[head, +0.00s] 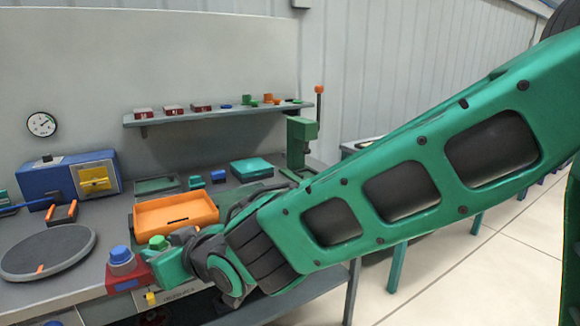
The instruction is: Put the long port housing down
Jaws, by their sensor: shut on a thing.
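The long port housing appears to be the red block (122,277) with a grey collar and blue cap on top. It is at the end of my gripper (146,268), near the front edge of the bench. My gripper is shut on it; the fingertips are small and mostly hidden. The blue cap points up, so the housing looks about upright. I cannot tell whether its underside touches the bench. My green arm reaches in from the right and covers part of the bench.
An orange tray (177,214) lies just behind the gripper. A round dark turntable (48,252) is at left, with a blue machine (70,180) behind it. A teal tray (252,168) and a green press (300,142) stand at the back. A shelf (215,114) holds several small parts.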

